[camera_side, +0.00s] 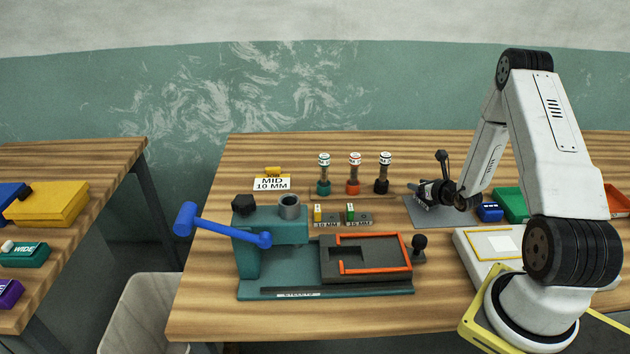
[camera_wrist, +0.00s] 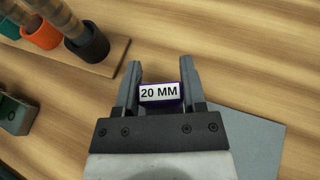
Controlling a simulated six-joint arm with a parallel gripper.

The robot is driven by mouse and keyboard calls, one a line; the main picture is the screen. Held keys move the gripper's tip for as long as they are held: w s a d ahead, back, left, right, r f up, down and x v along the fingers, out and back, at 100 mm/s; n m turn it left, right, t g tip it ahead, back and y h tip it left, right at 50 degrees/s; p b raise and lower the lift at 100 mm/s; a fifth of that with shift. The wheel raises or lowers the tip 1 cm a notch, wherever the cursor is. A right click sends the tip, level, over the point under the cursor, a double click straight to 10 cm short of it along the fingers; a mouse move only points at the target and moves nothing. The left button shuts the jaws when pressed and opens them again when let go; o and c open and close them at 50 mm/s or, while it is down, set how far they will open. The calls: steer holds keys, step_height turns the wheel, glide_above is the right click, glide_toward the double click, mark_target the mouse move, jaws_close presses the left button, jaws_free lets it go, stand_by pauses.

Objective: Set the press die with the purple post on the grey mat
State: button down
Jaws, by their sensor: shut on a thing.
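My gripper (camera_side: 428,191) is at the grey mat (camera_side: 456,218) in the side view, low over its left part. In the wrist view, my gripper (camera_wrist: 160,67) is shut on a purple piece labelled 20 MM (camera_wrist: 160,93), which sits between the two fingers. I take it as the press die with the purple post. Its lower part is hidden, and I cannot tell whether it touches anything below. The grey mat also shows in the wrist view (camera_wrist: 262,130), to the right of and below the held piece. The die is not clear in the side view.
A teal press (camera_side: 262,268) with a blue lever stands left of the mat. Small 10 MM and 15 MM pieces (camera_side: 334,216) stand behind it. Several stamps (camera_side: 354,175) stand further back. A blue block (camera_side: 490,212) and green tray (camera_side: 511,204) lie right of the mat.

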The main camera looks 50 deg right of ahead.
steer(key=shift+c, duration=0.8)
jaws_free()
steer(key=shift+f, duration=0.1)
steer(key=shift+s+r, duration=0.1)
steer(key=shift+r, duration=0.1)
steer(key=shift+v, duration=3.7)
steer(key=shift+a, duration=0.15)
